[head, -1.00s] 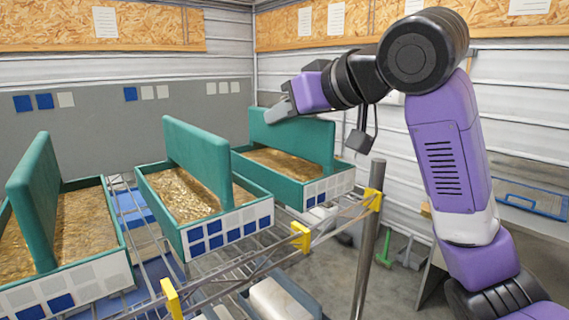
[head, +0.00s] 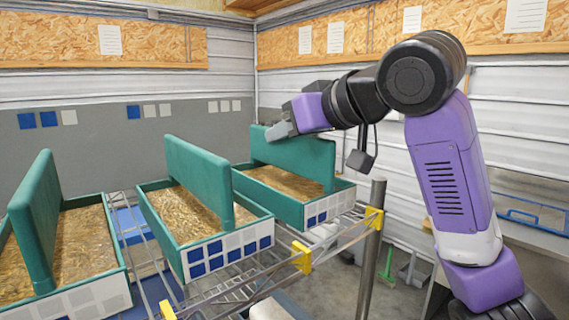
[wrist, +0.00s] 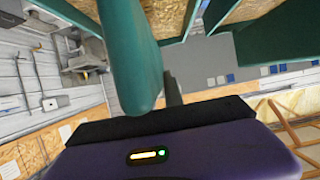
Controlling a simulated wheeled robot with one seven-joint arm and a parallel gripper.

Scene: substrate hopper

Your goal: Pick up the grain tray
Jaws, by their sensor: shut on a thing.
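Three teal trays with tall upright middle panels stand in a row in the head view. The right tray (head: 325,209) holds tan, grainy material; its front carries white and blue squares. The middle tray (head: 215,252) and the left tray (head: 75,300) hold brownish loose material. My gripper (head: 280,131) is at the top edge of the right tray's panel, near its left end, and is shut on it. In the wrist view the panel (wrist: 138,55) rises close to the gripper, beside one dark finger. The other finger is hidden. The right tray looks level; any gap beneath it is unclear.
The trays stand on a wire rack (head: 235,290) with yellow clips (head: 301,257) and a metal post (head: 368,250). The middle tray is close on the left. A grey panel with colour squares (head: 48,119) and white corrugated walls stand behind.

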